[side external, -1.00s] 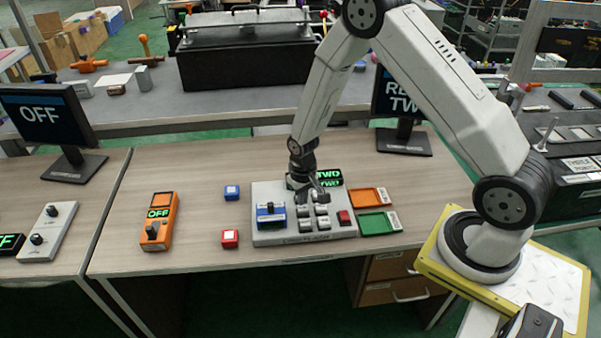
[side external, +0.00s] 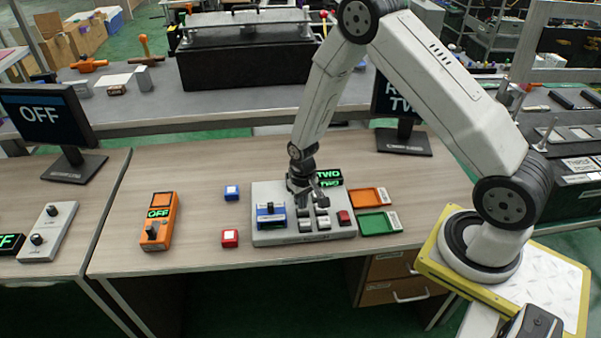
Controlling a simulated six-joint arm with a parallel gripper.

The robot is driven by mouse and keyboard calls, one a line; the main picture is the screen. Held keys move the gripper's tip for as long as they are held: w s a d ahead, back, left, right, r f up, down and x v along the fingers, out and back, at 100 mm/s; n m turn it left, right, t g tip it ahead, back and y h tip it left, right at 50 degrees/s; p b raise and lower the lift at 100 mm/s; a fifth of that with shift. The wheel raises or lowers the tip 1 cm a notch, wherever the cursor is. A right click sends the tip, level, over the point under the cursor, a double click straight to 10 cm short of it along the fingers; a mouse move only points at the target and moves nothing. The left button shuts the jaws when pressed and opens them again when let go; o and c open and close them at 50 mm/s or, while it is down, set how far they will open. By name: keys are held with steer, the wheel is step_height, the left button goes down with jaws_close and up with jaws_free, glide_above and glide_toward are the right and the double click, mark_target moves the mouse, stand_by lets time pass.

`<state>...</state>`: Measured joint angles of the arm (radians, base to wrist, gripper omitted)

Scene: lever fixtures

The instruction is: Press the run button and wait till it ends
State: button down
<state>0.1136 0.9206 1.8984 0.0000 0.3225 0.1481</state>
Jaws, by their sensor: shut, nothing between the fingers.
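A light grey control panel (side external: 262,238) sits on the wooden desk. It carries several grey buttons (side external: 306,225), a red button (side external: 343,217) at its right and a blue unit (side external: 271,218) with a dark knob at its left. Green displays (side external: 329,174) at its back read TWO. My gripper (side external: 318,200) is shut and empty, pointing down over the upper rows of grey buttons. It hides some of them, and I cannot tell whether it touches one. No label shows which button is run.
An orange tray (side external: 369,196) and a green tray (side external: 377,224) lie right of the panel. The left monitor (side external: 42,113) reads OFF.

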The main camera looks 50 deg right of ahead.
steer(key=shift+f, duration=0.35)
steer(key=shift+r, duration=0.1)
step_height(320, 180, up, 8)
stand_by(1.4)
steer(key=s+a+r+n+t, duration=0.1)
steer(key=s+a+r, duration=0.1)
steer(key=s+r, duration=0.4)
steer(key=s+a+r+n+t, duration=0.1)
steer(key=s+a+r+n, duration=0.1)
steer(key=s+r, duration=0.4)
steer(key=shift+a+r+t, duration=0.15)
steer(key=shift+a+t, duration=0.15)
stand_by(1.2)
